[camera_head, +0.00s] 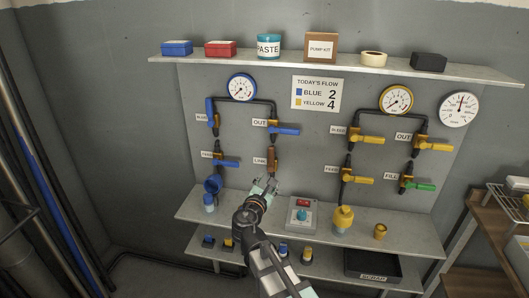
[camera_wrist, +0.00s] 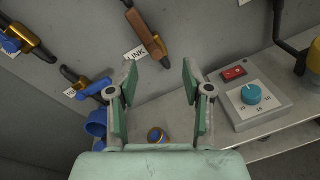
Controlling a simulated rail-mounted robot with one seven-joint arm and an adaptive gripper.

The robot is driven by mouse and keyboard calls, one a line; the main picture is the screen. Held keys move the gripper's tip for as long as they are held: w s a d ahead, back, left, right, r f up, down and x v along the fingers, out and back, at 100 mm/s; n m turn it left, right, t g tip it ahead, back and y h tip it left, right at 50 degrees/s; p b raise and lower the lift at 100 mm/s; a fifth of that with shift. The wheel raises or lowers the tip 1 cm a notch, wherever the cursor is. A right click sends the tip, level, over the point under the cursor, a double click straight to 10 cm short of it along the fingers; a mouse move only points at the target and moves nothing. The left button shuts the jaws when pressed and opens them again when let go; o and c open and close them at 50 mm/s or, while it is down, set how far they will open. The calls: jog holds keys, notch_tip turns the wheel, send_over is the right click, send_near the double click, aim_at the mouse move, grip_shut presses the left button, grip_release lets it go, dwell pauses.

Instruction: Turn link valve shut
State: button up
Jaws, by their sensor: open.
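The link valve (camera_head: 272,160) has a copper-brown lever that stands upright, in line with its pipe, on the grey panel beside a LINK label (camera_head: 259,161). In the wrist view the link valve (camera_wrist: 147,35) runs diagonally at the top, beyond my fingertips and slightly left of the gap. My gripper (camera_head: 265,185) is just below the valve in the head view. In the wrist view my gripper (camera_wrist: 159,70) is open, with nothing between its green-padded fingers. I see no contact with the lever.
A blue-handled valve (camera_head: 226,162) is to the left and another blue lever (camera_head: 284,130) is above. A control box (camera_head: 302,216) with a red switch and blue dial sits on the shelf, right of my gripper. A small blue and brass part (camera_wrist: 157,135) lies below the fingers.

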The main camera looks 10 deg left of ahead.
aim_at(271, 152)
jog(key=w+n+p, duration=0.1)
jog(key=w+n, duration=0.1)
jog(key=w, duration=0.4)
jog(key=w+r+n+y+p, duration=0.1)
jog(key=w+n, duration=0.1)
jog(key=w, duration=0.4)
jog(key=w+n+t+p, duration=0.1)
jog(key=w+n, duration=0.1)
jog(key=w, duration=0.3)
jog(key=shift+w+a+r, duration=0.3)
jog(key=shift+w, duration=0.1)
grip_shut()
